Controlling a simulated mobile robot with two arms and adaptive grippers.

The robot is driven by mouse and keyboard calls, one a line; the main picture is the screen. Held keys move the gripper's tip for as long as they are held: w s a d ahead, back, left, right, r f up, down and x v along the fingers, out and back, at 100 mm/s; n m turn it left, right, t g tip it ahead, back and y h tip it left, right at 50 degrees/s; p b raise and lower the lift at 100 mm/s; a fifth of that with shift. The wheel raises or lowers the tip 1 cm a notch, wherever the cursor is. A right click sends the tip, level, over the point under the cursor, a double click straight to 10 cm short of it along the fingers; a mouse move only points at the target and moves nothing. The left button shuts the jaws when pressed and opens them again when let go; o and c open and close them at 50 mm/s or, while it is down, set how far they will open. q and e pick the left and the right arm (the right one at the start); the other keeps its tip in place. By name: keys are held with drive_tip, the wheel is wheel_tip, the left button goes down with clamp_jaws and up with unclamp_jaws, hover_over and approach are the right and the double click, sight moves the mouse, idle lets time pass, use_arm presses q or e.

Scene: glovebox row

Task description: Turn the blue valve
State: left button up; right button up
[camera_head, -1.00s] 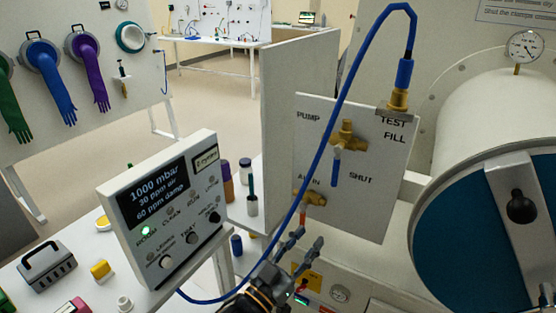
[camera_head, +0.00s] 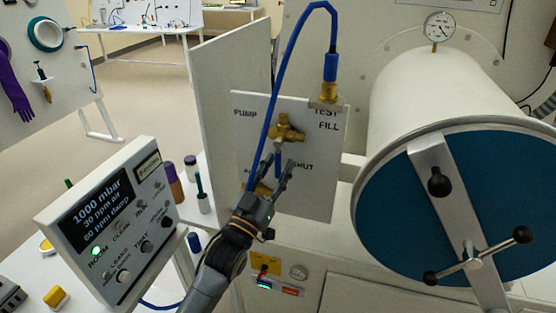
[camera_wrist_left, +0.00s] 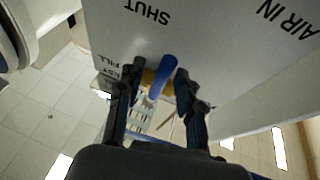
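The blue valve has a brass body (camera_head: 287,131) on a white panel (camera_head: 315,200), with a blue handle (camera_head: 278,160) hanging down from it. The handle also shows in the left wrist view (camera_wrist_left: 163,78). My left gripper (camera_head: 274,172) is just below and in front of the valve. In the left wrist view its two fingers (camera_wrist_left: 159,76) are open, one on each side of the handle, with gaps visible. The panel carries the labels PUMP, TEST, FILL and SHUT. My right gripper is not in view.
A blue hose (camera_head: 288,55) arches from a fitting at the panel's top right down past the left of the valve. A display box (camera_head: 108,215) stands at the left. A large white cylinder (camera_head: 425,100) with a blue door and clamp bar is at the right.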

use_arm(q)
drive_tip(key=shift+w+d+r, duration=0.15)
drive_tip(key=shift+w+d, duration=0.05)
drive_tip(key=shift+w, duration=0.15)
clamp_jaws()
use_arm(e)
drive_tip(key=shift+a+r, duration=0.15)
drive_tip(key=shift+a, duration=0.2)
